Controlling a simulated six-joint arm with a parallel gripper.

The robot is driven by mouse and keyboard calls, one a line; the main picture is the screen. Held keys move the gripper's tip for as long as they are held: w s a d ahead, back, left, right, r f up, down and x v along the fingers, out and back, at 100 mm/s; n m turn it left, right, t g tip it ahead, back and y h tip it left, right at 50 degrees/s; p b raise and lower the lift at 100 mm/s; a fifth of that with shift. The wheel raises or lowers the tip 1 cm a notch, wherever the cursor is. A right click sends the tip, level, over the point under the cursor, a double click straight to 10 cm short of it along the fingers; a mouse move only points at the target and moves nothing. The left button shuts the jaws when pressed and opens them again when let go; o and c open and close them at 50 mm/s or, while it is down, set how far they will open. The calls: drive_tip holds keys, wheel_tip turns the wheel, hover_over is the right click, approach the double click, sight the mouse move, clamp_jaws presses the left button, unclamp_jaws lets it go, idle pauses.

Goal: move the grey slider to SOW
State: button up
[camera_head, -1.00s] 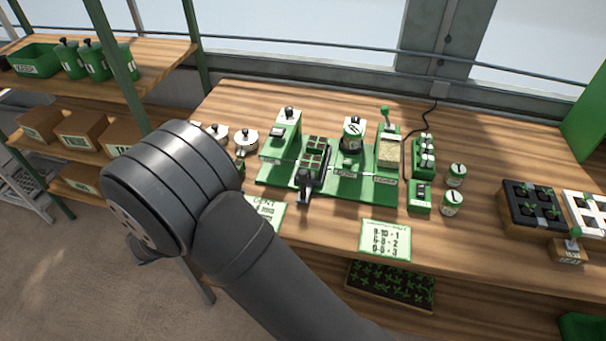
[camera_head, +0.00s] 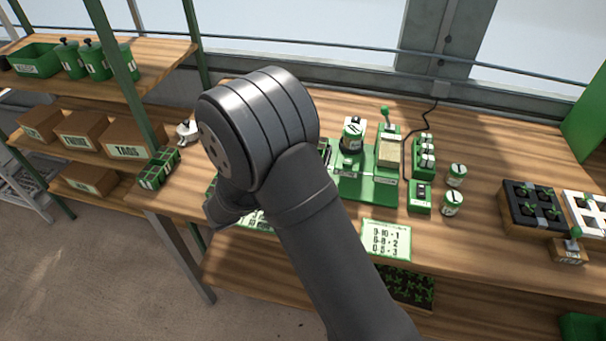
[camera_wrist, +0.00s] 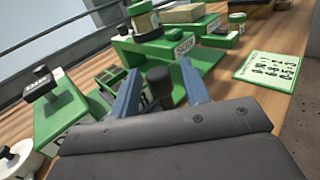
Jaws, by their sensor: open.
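The green tray seeder (camera_head: 372,190) stands on the bench, its left part hidden behind my arm in the head view. In the wrist view, a dark grey knob (camera_wrist: 160,82), apparently the slider's handle, stands upright between the two blue-grey fingers of my gripper (camera_wrist: 158,68). The fingers are apart, one on each side of the knob; whether either touches it I cannot tell. A SOW label (camera_wrist: 185,47) is on a green block just beyond the right finger. My gripper is hidden in the head view.
A green-edged number card (camera_head: 386,240) lies at the bench front. Small green-and-white jars (camera_head: 452,203) and a black seedling tray (camera_head: 530,208) stand to the right. In the wrist view, a green stand with a black-knobbed lever (camera_wrist: 42,85) is close on the left.

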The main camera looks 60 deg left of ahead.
drive_tip(key=shift+w, duration=0.25)
clamp_jaws()
drive_tip(key=w+d, duration=0.7)
unclamp_jaws()
